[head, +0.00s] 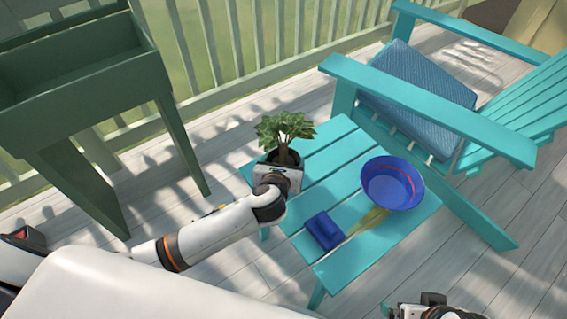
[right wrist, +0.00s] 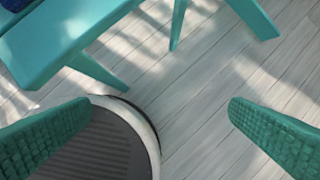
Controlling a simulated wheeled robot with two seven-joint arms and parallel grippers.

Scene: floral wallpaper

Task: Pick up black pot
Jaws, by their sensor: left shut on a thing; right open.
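The black pot (head: 293,158) with a leafy green plant (head: 284,130) is at the left end of the turquoise slatted table (head: 335,155) in the head view. My left gripper (head: 279,172) is at the pot's near side and shut on it. The gripper and wrist hide most of the pot, so I cannot tell whether it touches the table. My right gripper (head: 428,304) is at the bottom edge of the head view, away from the table.
A blue bucket-like container (head: 393,184) and a small dark blue item (head: 325,230) are on the table. A turquoise chair (head: 440,105) with a blue cushion stands behind it. A green planter stand (head: 80,75) is at left. Railing runs along the back.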

